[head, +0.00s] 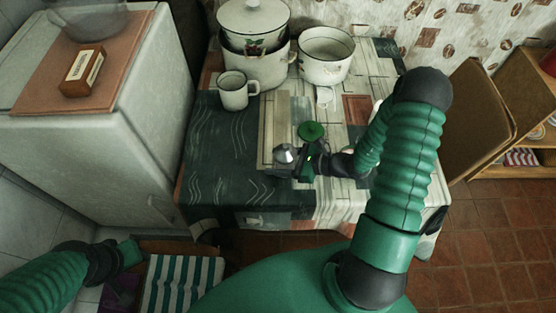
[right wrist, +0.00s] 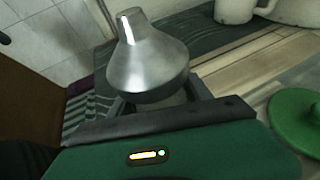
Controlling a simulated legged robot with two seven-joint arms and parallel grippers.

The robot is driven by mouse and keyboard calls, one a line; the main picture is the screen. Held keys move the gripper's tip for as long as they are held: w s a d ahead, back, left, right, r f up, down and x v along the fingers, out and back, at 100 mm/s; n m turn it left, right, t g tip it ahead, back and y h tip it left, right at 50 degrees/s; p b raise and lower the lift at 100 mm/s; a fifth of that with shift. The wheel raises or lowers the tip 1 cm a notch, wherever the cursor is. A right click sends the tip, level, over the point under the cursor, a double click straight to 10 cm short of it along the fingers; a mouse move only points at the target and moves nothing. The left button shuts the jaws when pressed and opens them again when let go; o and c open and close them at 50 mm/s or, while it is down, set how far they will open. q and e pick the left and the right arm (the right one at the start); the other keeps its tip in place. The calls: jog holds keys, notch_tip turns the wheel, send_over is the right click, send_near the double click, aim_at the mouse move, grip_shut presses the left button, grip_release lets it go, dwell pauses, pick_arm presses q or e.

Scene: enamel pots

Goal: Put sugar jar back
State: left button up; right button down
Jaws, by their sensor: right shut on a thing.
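The sugar jar (head: 284,153), with a shiny metal cone-shaped top, is at the front part of the table (head: 225,160). My right gripper (head: 287,168) is shut on it. In the right wrist view the metal top of the jar (right wrist: 148,62) stands above the jaws, and its lower body is mostly hidden by my gripper. I cannot tell whether its base touches the table. My left gripper (head: 128,254) is low at the left, away from the table, and its fingers do not show clearly.
A white mug (head: 234,91), a large lidded pot (head: 254,65) and an open pot (head: 325,58) stand behind. A fridge (head: 120,110) with a small box (head: 82,72) is left.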

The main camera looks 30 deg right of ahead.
jog(key=c, duration=0.9)
grip_release()
jog(key=shift+f, duration=0.15)
jog(key=o, duration=0.4)
jog(key=shift+d+f, duration=0.1)
jog(key=shift+d, duration=0.6)
jog(key=shift+o, duration=0.2)
jog(key=shift+d+f, duration=0.1)
jog(key=shift+d, duration=0.3)
jog(key=shift+a, duration=0.6)
jog(key=shift+a+r+p, duration=0.15)
jog(key=shift+r+p, duration=0.2)
jog(key=shift+r, duration=0.2)
jog(key=v, duration=1.1)
jog(key=shift+d+f, duration=0.25)
jog(key=shift+d, duration=0.25)
jog(key=shift+s+d+r, duration=0.15)
jog(key=shift+s, duration=0.15)
pick_arm(q)
jog(key=shift+d+r, duration=0.45)
jog(key=shift+r, duration=0.05)
pick_arm(e)
jog(key=shift+s+r, duration=0.1)
